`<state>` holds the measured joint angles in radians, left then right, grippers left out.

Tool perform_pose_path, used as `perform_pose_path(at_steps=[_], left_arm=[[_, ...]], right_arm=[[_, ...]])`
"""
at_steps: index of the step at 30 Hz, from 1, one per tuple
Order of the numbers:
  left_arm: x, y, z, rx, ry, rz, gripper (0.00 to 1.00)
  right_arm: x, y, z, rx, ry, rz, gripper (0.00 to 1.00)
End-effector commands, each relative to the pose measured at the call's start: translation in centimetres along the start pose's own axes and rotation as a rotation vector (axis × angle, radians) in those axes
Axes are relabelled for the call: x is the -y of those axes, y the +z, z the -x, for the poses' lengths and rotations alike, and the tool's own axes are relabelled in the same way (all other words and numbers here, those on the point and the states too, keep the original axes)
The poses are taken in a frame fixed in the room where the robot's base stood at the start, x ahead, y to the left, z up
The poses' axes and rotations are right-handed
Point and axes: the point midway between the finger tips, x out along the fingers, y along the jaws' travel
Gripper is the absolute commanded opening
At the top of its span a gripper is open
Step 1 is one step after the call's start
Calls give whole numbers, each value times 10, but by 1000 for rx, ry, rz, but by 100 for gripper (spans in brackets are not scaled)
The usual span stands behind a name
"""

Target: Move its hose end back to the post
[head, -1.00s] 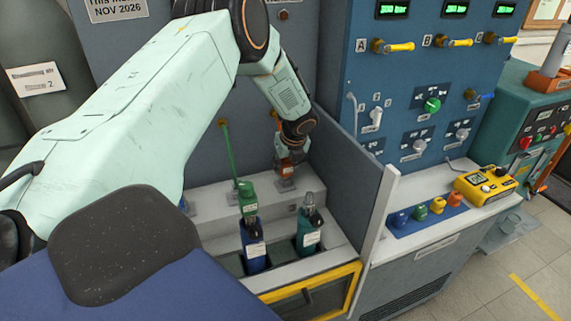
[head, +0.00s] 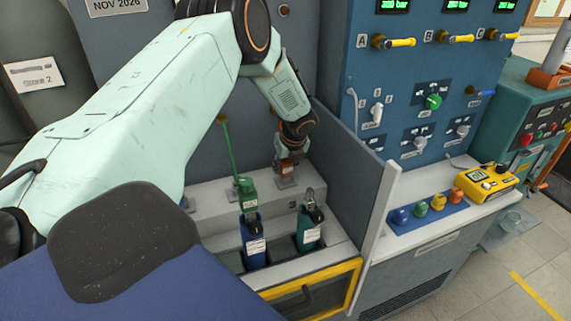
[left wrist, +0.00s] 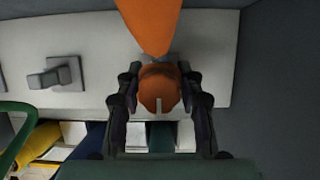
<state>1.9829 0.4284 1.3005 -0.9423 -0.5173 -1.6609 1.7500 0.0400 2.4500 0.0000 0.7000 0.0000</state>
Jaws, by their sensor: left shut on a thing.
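My left gripper (head: 291,163) is low at the back ledge of the bay, just above a small grey post (head: 286,183). In the left wrist view its two dark fingers (left wrist: 158,102) are shut on an orange hose end (left wrist: 158,86), one finger on each side. The orange hose (left wrist: 148,22) runs up out of that picture. I cannot tell whether the hose end touches the post. Another grey post (left wrist: 60,76) stands on the ledge to the left in the wrist view. My right gripper is in neither view.
A blue bottle (head: 254,246) with a green fitting (head: 246,188) and a teal bottle (head: 309,232) stand in front. A green hose (head: 229,150) rises behind them. A grey partition (head: 350,185) borders the bay at right. A yellow-framed front (head: 352,285) lies below.

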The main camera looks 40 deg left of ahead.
Motion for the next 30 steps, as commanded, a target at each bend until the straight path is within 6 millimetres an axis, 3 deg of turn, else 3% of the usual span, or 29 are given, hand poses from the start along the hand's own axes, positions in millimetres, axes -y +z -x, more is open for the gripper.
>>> perform_pose_path(at_steps=[10, 22, 30], left_arm=[[0, 0, 0, 0, -1, 0, 64], [0, 0, 6, -1, 0, 0, 64], [1, 1, 52, 0, -3, -1, 64]], right_arm=[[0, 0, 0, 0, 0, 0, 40], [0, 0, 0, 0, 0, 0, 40], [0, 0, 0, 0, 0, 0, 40]])
